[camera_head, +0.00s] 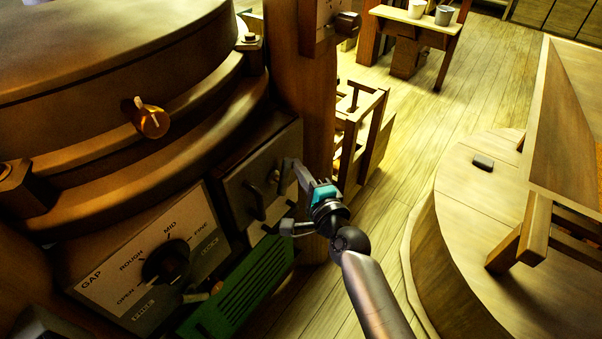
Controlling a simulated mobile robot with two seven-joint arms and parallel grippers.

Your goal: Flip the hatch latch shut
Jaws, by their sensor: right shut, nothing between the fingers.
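The hatch (240,187) is a dark grey panel on the front of the mill housing, below the round wooden casing. A dark bar handle (256,202) stands out from it. A small grey piece at the hatch's right side (283,179) may be the latch; my gripper partly covers that area, and I cannot tell its position. My right gripper (290,164), with a teal band behind the fingers, is shut and empty. Its tip is at the hatch's upper right edge, beside the wooden post; contact cannot be made out.
A gap dial plate (165,262) with a black knob is left of the hatch. A green slotted box (245,287) sits below. A wooden post (300,90) rises behind my gripper.

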